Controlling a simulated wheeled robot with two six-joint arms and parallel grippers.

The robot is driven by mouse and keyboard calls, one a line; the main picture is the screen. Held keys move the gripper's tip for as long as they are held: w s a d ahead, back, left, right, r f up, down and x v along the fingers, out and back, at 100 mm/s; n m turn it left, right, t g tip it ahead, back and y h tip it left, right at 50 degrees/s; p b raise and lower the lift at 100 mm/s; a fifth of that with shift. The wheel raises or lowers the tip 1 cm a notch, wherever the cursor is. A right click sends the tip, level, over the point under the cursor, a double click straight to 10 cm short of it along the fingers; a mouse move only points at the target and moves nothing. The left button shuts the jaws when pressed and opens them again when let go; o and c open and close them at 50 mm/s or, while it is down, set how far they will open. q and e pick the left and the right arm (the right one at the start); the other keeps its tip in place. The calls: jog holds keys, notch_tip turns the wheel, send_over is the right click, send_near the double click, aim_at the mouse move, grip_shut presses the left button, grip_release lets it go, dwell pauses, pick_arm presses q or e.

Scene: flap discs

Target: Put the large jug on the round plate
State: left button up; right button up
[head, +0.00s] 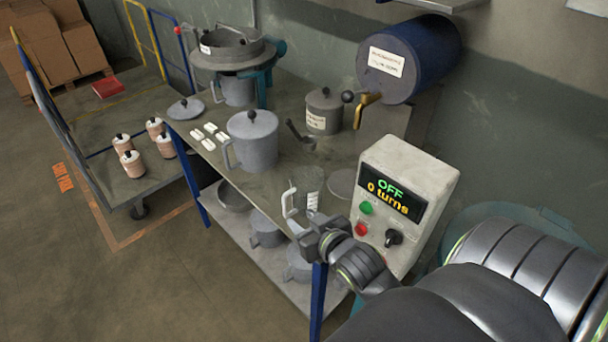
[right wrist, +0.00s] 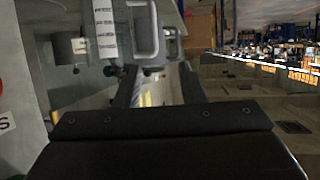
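The large jug (head: 254,142) is grey, with a lid, a black knob and a handle on its left. It stands upright on the workbench. The round plate (head: 342,183) is a flat grey disc on the bench, partly hidden by the control box. A clear measuring jug (head: 309,183) with a pale handle stands between them. My right gripper (head: 312,232) is at the bench's front edge, below that handle. In the right wrist view its fingers (right wrist: 158,74) are apart, with the measuring jug's handle (right wrist: 145,32) just beyond them. My left gripper is out of view.
The control box (head: 405,195), reading OFF and 0 turns, stands right of the plate. A lidded pot (head: 324,110), a scoop (head: 302,137) and white blocks (head: 209,134) lie around the large jug. A sieve machine (head: 232,49) and blue drum (head: 410,58) stand behind.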

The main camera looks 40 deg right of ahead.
aim_at(285, 202)
jog(key=x, duration=0.3)
jog(key=p+x, duration=0.1)
jog(key=x, duration=0.2)
jog(key=p+x, duration=0.1)
jog(key=x, duration=0.3)
jog(key=shift+d, duration=0.3)
jog(key=shift+p+x, duration=0.45)
jog(key=shift+x, duration=1.6)
jog(key=shift+s+d, duration=0.1)
jog(key=shift+d, duration=0.05)
grip_shut()
